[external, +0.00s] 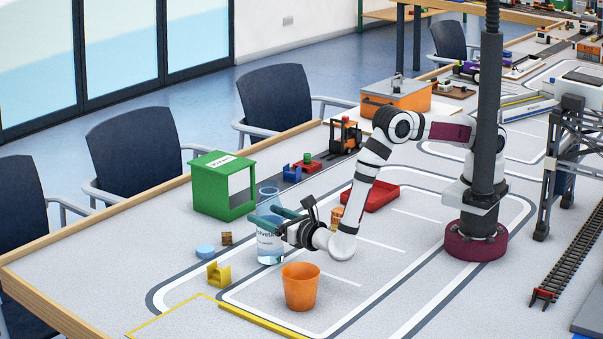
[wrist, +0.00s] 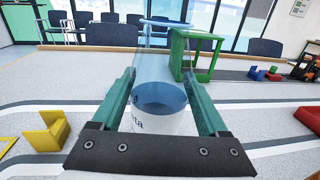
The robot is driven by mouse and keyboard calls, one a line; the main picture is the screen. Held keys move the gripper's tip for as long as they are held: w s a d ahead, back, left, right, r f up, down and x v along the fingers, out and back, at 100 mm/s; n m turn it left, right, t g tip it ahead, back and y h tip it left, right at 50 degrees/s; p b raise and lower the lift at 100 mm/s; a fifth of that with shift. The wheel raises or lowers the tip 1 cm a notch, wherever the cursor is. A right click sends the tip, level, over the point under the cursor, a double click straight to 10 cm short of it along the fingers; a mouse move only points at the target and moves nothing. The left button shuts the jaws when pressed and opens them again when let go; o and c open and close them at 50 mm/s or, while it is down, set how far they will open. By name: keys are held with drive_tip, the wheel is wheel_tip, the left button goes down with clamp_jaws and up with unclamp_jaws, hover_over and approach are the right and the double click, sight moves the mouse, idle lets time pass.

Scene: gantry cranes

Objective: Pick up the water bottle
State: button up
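The water bottle (external: 269,248) is clear blue with a white label and stands upright on the table, left of the orange cup. My gripper (external: 271,218) is level at the bottle's upper part, with one teal finger on each side. In the wrist view the bottle (wrist: 160,95) stands between the two fingers of my gripper (wrist: 160,76). The fingers are wide apart, and I see no clear grip on the bottle. Part of its label and its base are hidden behind the gripper's dark palm in the wrist view.
A green box frame (external: 220,185) stands just behind the bottle. An orange cup (external: 300,287) is in front of my wrist. A red tray (external: 372,197) is behind my arm.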

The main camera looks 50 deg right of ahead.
sight(278, 201)
drive_tip(key=c, duration=0.9)
drive_tip(key=shift+o, duration=0.2)
drive_tip(key=shift+r, duration=0.9)
drive_tip(key=r, duration=0.2)
drive_tip(key=shift+d+r, duration=0.3)
drive_tip(key=w+d+r, duration=0.2)
drive_tip(key=d+r, duration=0.4)
drive_tip(key=d, duration=0.5)
drive_tip(key=shift+w+r, duration=0.15)
drive_tip(key=shift+r, duration=0.15)
